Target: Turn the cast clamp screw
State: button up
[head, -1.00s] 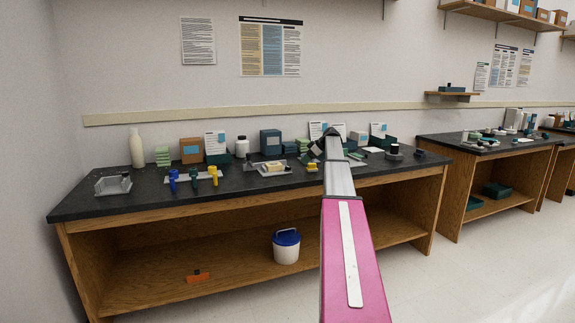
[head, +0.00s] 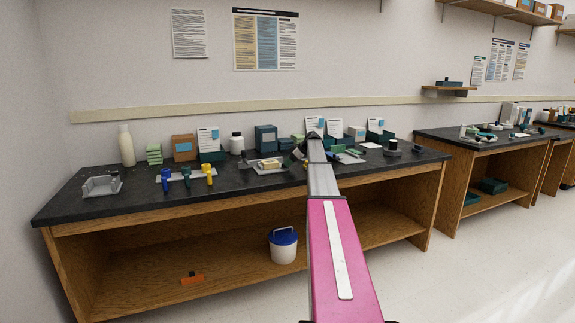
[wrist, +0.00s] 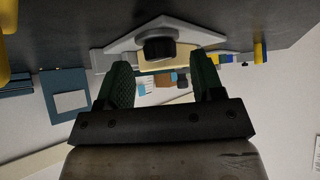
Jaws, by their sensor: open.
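The cream cast (head: 268,162) lies on a small grey tray (head: 258,171) on the bench, just left of my gripper (head: 296,155) in the head view. In the wrist view the grey plate (wrist: 124,43) and the cream cast (wrist: 186,61) lie ahead of my fingertips. A dark round knob (wrist: 158,48), apparently the clamp screw, stands in front of the cast. My gripper (wrist: 163,75) is open; its green ridged fingers stand apart to either side of the knob's line, with nothing held between them. Contact with the knob cannot be told.
Blue, green and yellow tools (head: 187,177) stand on a plate to the left. A grey tray (head: 102,186) is at the far left. Boxes, a bottle (head: 127,146) and cards line the back. Bare black bench top (head: 240,192) lies in front.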

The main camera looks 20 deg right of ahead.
jog(key=shift+x, duration=0.85)
jog(key=c, duration=0.9)
jog(key=shift+s, duration=0.15)
jog(key=m+t+h, duration=0.1)
jog(key=m, duration=0.2)
jog(key=shift+s+a+t+h, duration=0.2)
jog(key=shift+a+t+h, duration=0.1)
jog(key=shift+t+h, duration=0.1)
jog(key=m+t+h, duration=0.1)
jog(key=m+h, duration=0.1)
jog(key=m, duration=0.1)
jog(key=m+h, duration=0.2)
jog(key=m, duration=0.1)
jog(key=shift+a+t, duration=0.2)
jog(key=shift+t, duration=0.2)
